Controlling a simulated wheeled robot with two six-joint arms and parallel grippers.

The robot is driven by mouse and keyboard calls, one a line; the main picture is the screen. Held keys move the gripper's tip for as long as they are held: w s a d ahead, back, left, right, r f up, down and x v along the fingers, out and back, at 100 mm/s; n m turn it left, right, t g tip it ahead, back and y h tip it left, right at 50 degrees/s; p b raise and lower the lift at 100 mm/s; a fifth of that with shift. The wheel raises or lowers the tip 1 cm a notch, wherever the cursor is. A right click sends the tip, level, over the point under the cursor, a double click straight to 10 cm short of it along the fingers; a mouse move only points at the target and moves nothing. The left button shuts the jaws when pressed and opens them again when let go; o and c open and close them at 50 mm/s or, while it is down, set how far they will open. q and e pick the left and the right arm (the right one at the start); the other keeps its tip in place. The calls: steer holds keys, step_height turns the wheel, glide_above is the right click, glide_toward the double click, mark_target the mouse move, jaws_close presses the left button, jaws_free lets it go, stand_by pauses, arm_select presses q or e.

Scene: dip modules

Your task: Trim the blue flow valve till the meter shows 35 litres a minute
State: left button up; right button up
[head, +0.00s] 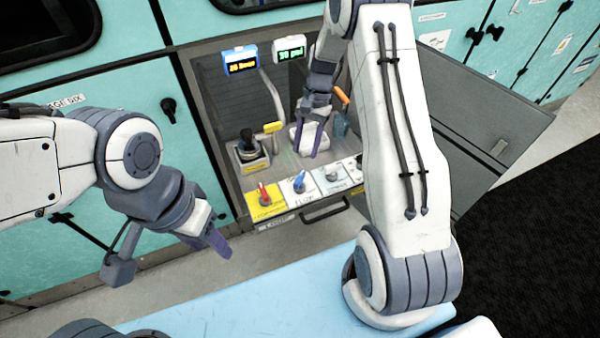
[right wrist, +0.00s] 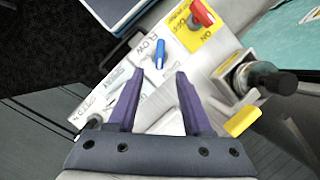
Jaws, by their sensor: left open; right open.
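The blue flow valve (head: 299,182) is a small lever on a white plate marked FLOW in the open bay. It also shows in the right wrist view (right wrist: 160,54), just beyond and between the fingertips. A blue-framed meter (head: 241,63) above shows orange figures that look like 20, too small to be sure. My right gripper (head: 316,146) is open and empty above the row of valves. In the right wrist view its purple fingers (right wrist: 159,73) stand apart, not touching the blue lever. My left gripper (head: 217,240) is open and empty, left of and in front of the bay.
A red lever (head: 264,193) on a yellow plate stands left of the blue one. A black-knobbed control (head: 247,143) and a yellow handle (head: 272,127) stand behind. A white-framed meter (head: 289,48) has green figures. An open door (head: 480,125) bounds the right; a light-blue surface (head: 260,290) lies in front.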

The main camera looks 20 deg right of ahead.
mark_target(300, 176)
steer(key=x, duration=0.9)
steer(key=shift+s+f+p, duration=0.1)
steer(key=shift+f+p, duration=0.05)
steer(key=shift+p, duration=0.25)
